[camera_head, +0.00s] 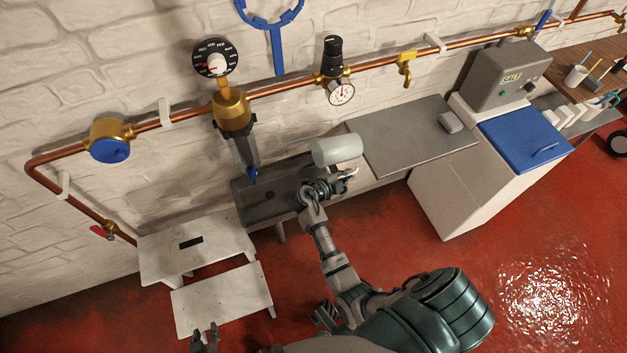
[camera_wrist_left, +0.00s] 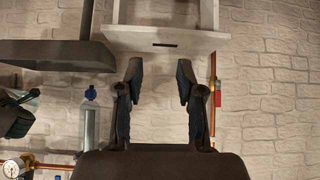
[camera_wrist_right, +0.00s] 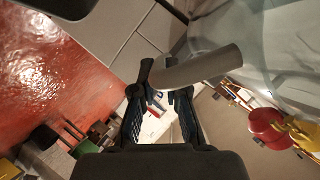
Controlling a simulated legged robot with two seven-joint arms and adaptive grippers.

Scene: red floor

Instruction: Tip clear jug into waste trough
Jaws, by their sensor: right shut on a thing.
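The clear jug (camera_head: 338,150) lies on its side in the air, above the right end of the dark grey waste trough (camera_head: 243,189). My right gripper (camera_head: 345,176) is shut on the jug's handle. In the right wrist view my right gripper (camera_wrist_right: 160,92) has its fingers at the grey handle (camera_wrist_right: 200,68), with the see-through jug body (camera_wrist_right: 290,45) at the upper right. Whether liquid is in the jug or leaving it I cannot tell. My left gripper (camera_head: 205,338) is low by the white step stool. The left wrist view shows this left gripper (camera_wrist_left: 159,85) open and empty.
A white step stool (camera_head: 195,250) stands left of the trough. A filter housing (camera_head: 235,115) hangs from the copper pipe above the trough. A grey worktop (camera_head: 400,130) adjoins it on the right, then a white cabinet with a blue lid (camera_head: 520,135). The red floor in front is clear.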

